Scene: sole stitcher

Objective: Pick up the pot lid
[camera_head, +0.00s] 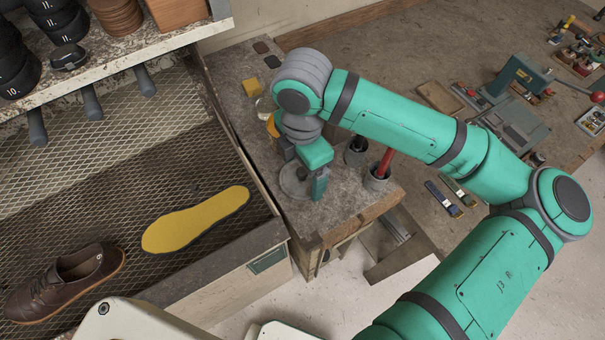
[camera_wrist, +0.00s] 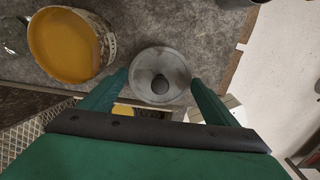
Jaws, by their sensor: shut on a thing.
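The pot lid is a round grey disc with a dark knob at its centre. It shows in the wrist view (camera_wrist: 146,91) and in the head view (camera_head: 288,184), partly hidden by my gripper. My gripper (camera_wrist: 159,77) has one finger on each side of the lid and is shut on it. In the head view my gripper (camera_head: 303,182) points down at the bench's near end. I cannot tell whether the lid touches the bench top. The open pot (camera_wrist: 109,44), with yellow-orange stuff inside, stands left of the lid in the wrist view.
Two grey cups, one dark-filled (camera_head: 355,154) and one with a red handle (camera_head: 376,181), stand right of my gripper on the bench (camera_head: 345,200). A mesh-floored tray (camera_head: 180,150) at left holds a yellow insole (camera_head: 195,219) and a brown shoe (camera_head: 62,283).

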